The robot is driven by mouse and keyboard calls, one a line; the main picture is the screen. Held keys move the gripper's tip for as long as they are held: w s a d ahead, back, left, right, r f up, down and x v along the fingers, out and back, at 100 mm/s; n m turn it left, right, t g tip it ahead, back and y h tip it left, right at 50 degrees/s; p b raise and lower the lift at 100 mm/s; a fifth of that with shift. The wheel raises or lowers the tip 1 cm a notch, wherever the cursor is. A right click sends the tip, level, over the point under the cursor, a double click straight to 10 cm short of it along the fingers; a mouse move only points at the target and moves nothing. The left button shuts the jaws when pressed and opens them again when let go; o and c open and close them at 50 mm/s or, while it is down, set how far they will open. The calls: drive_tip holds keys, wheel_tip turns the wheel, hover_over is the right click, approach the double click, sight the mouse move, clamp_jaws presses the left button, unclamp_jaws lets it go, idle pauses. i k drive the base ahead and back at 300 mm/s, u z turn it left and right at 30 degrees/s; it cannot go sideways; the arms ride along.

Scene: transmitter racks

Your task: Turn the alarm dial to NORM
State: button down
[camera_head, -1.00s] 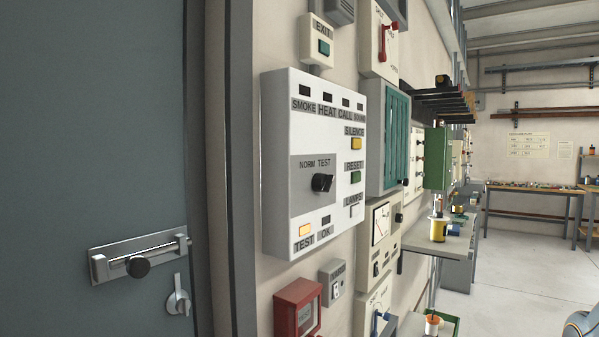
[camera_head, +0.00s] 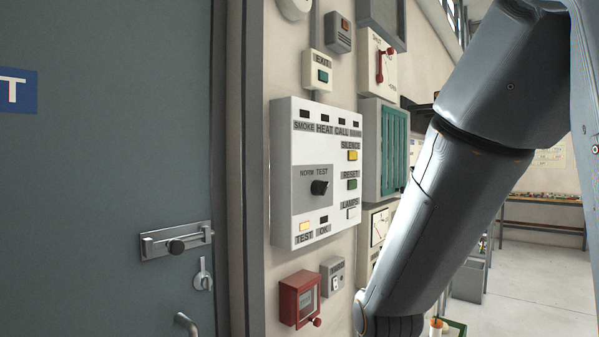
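The alarm panel (camera_head: 284,222) is a white box on the wall left of centre. Its black alarm dial (camera_head: 319,188) sits on a grey plate under the labels NORM and TEST. The dial's pointer appears turned toward the TEST side. An amber lamp (camera_head: 305,226) above the TEST label looks lit; the one above OK is dark. My arm crosses the right half of the view, to the right of the panel. My gripper is out of the picture, and nothing of mine touches the dial.
A red call box (camera_head: 299,299) and a small grey switch box (camera_head: 332,278) are on the wall below the panel. An EXIT button box (camera_head: 318,70) is above it. A grey door with a sliding bolt (camera_head: 176,245) fills the left. A teal-fronted cabinet (camera_head: 393,150) is close on the right.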

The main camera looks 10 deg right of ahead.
sight(318, 188)
drive_tip(key=k, duration=1.25)
drive_tip(key=z, duration=0.45)
drive_tip(key=i, duration=0.9)
drive_tip(key=z, duration=0.4)
